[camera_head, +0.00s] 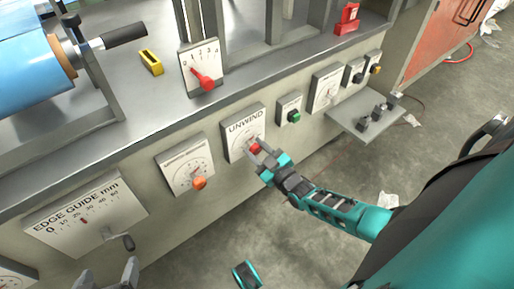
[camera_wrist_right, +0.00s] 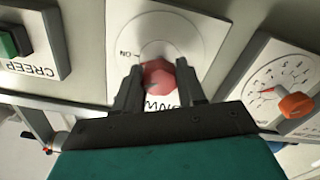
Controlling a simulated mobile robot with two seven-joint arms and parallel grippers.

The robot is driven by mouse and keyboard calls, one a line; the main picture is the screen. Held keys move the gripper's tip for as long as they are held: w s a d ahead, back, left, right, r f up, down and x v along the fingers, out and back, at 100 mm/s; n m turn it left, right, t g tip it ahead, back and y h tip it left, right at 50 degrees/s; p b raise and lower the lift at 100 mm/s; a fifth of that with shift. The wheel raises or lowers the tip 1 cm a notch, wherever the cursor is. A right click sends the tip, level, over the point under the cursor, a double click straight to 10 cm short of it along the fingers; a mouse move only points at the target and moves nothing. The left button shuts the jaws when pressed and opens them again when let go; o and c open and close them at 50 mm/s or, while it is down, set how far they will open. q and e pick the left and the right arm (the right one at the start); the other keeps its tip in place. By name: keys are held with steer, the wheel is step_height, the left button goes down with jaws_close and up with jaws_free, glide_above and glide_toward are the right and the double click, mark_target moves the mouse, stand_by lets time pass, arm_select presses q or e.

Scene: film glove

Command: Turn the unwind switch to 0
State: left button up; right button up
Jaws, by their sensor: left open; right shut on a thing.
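The unwind switch is a red knob (camera_wrist_right: 158,76) on a pale plate labelled UNWIND (camera_head: 244,126), on the front of the machine. My right gripper (camera_head: 258,149) is at this plate, with its two fingers closed on either side of the red knob in the right wrist view. An ON mark shows beside the knob there. The fingers hide part of the dial, and I cannot tell where the knob points. My left gripper (camera_head: 107,278) is open and empty at the bottom left of the head view, below the edge guide panel.
A dial with an orange knob (camera_head: 199,183) is left of the unwind plate, and a green button (camera_head: 294,117) is right of it. The edge guide panel (camera_head: 86,216) is further left. A small shelf (camera_head: 350,115) sticks out at the right. A red lever (camera_head: 203,79) stands above.

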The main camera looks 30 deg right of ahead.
steer(key=n, duration=0.3)
steer(key=shift+a+n, duration=0.1)
steer(key=shift+n, duration=0.3)
steer(key=n, duration=0.2)
steer(key=shift+n, duration=0.4)
steer(key=n, duration=0.2)
steer(key=shift+n, duration=0.3)
steer(key=n, duration=0.2)
steer(key=shift+n, duration=0.4)
arm_select(q)
steer(key=shift+s+f, duration=0.15)
steer(key=shift+f, duration=0.05)
arm_select(e)
steer(key=shift+n, duration=0.8)
steer(key=o, duration=1.1)
steer(key=shift+c, duration=0.2)
